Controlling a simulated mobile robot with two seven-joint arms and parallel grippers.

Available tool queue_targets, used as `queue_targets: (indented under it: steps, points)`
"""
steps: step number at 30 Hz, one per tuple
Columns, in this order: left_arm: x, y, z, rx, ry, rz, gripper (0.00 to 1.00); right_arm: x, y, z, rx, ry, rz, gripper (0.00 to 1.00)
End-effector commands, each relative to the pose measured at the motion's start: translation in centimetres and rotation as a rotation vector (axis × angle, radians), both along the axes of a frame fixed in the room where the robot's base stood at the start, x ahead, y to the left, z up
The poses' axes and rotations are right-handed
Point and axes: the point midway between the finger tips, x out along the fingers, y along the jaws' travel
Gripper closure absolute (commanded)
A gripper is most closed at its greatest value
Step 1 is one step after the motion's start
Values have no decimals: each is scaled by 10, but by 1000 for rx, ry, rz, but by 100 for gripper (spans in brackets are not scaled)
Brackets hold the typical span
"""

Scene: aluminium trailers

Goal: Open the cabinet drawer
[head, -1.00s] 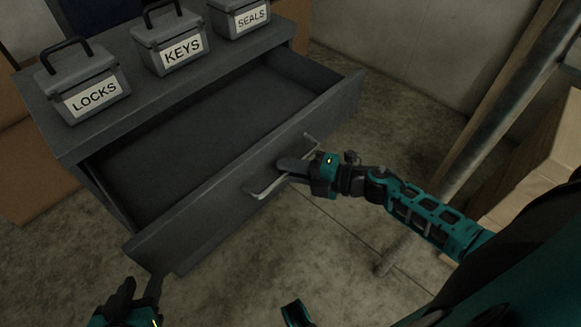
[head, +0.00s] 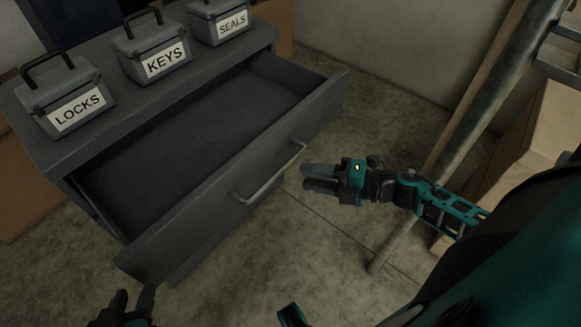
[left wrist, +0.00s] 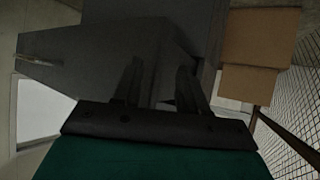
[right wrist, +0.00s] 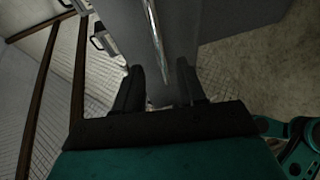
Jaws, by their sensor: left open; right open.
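The grey cabinet (head: 60,150) stands at the left of the head view with its drawer (head: 235,190) pulled well out. The drawer looks empty inside. A metal bar handle (head: 270,178) is fixed on the drawer front, and it also shows in the right wrist view (right wrist: 154,40). My right gripper (head: 304,178) is open and empty, to the right of the handle and apart from it. My left gripper (head: 133,300) is open at the bottom left of the head view, near the drawer's front left corner, with nothing seen between its fingers.
Three lidded boxes stand on the cabinet top: LOCKS (head: 68,98), KEYS (head: 152,50) and SEALS (head: 220,20). A slanted pole (head: 450,150) and cardboard boxes (head: 520,160) stand at the right. The floor in front of the drawer is clear.

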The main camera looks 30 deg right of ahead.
Motion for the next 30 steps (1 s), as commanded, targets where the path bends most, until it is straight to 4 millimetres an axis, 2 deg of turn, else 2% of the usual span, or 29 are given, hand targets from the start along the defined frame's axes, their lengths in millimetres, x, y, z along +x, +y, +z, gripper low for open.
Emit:
queue_targets:
  steps: [3,9,30]
  points:
    - [0,1,2,3,0,-2,57,-17,-15,4,-1,3,0,60]
    - [0,1,4,3,-2,-1,57,-32,-30,8,-1,0,0,60]
    - [0,0,4,-4,0,6,57,-33,-30,11,13,3,-13,60]
